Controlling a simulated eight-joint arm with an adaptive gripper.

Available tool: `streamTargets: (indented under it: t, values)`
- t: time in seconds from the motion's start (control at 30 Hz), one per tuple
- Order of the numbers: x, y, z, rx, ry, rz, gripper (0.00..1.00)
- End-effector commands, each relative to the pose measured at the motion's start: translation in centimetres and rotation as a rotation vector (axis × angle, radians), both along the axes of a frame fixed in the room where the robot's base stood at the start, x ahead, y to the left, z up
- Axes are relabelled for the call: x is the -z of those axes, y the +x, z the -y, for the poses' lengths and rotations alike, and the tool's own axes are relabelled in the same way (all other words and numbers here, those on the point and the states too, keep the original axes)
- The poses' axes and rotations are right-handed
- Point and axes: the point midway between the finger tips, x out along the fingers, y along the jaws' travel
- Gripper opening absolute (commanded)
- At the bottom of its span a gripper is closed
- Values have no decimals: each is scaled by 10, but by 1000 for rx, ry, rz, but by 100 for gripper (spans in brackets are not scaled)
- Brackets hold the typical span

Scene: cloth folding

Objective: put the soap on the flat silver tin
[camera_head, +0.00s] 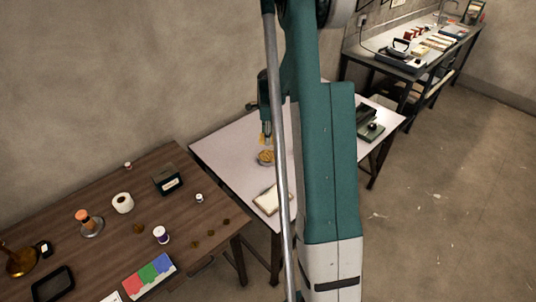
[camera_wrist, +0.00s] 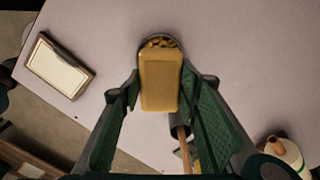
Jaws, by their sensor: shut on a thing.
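The soap is a yellow-tan bar (camera_wrist: 160,82), clear between the green fingers of my gripper (camera_wrist: 163,98) in the wrist view. My gripper (camera_head: 266,138) is shut on it and points down over the pale table. A small round tin (camera_head: 266,158) with a grey rim and brown, lumpy contents is under the soap on that table. In the wrist view the round tin (camera_wrist: 160,41) shows just beyond the soap's far end, partly covered by it. I cannot tell whether soap and tin touch, nor whether this is the flat silver tin.
A framed cream board or book (camera_head: 270,199) lies on the pale table (camera_head: 225,150). A white bottle (camera_wrist: 285,153) and a wooden stick (camera_wrist: 185,150) are near my gripper. The brown table (camera_head: 110,195) at left holds several small things, including a silver dish (camera_head: 94,231).

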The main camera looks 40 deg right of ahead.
Motion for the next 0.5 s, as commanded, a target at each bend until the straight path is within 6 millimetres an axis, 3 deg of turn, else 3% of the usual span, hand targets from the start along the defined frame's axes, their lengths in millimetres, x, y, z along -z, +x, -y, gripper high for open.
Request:
streamTargets:
  t: [0.3, 0.5]
  values:
    - [43, 1, 0, 0, 0, 0, 18]
    - [55, 0, 0, 0, 0, 0, 18]
